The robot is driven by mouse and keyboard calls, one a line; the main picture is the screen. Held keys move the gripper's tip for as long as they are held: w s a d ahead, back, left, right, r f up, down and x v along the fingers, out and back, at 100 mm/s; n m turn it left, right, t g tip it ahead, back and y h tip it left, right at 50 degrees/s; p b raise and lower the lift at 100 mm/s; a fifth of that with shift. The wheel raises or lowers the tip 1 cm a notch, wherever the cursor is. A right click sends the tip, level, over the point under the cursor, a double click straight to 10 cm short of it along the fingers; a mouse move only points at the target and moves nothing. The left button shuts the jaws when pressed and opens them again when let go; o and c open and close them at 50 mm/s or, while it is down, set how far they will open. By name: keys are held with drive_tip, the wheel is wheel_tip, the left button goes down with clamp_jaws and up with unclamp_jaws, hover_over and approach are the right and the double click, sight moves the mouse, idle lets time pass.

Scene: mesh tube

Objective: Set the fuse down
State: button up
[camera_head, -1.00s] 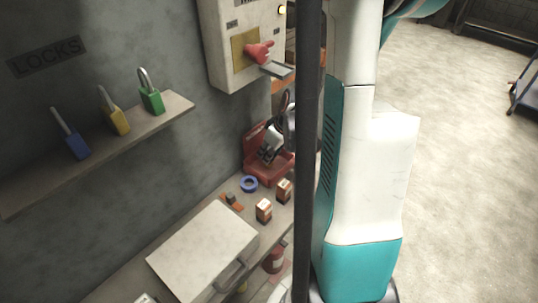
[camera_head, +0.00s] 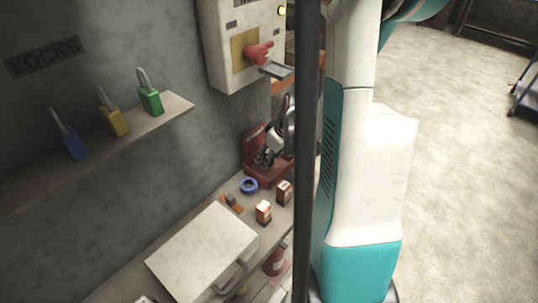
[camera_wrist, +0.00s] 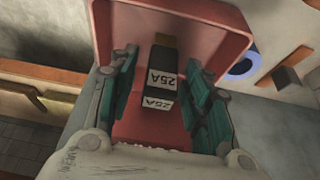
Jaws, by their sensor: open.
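The fuse (camera_wrist: 160,80) is a dark block with white 25A labels on two faces and a brass-coloured end. In the wrist view it is in the red bin (camera_wrist: 228,22), between the two green finger pads. My gripper (camera_wrist: 163,90) is open, with a visible gap between each pad and the fuse. In the head view my gripper (camera_head: 270,152) is at the red bin (camera_head: 256,172) on the bench. The fuse cannot be made out there.
A blue tape roll (camera_head: 248,185) and two small boxes (camera_head: 264,211) (camera_head: 284,192) stand near the bin. A pale case (camera_head: 204,250) lies further forward on the bench. A switch box (camera_head: 238,45) is on the wall above. Padlocks sit on a shelf (camera_head: 150,128) at left.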

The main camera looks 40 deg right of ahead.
drive_tip(key=p+v, duration=0.4)
drive_tip(key=v, duration=0.8)
drive_tip(key=shift+p, duration=0.3)
drive_tip(key=shift+w+a, duration=0.1)
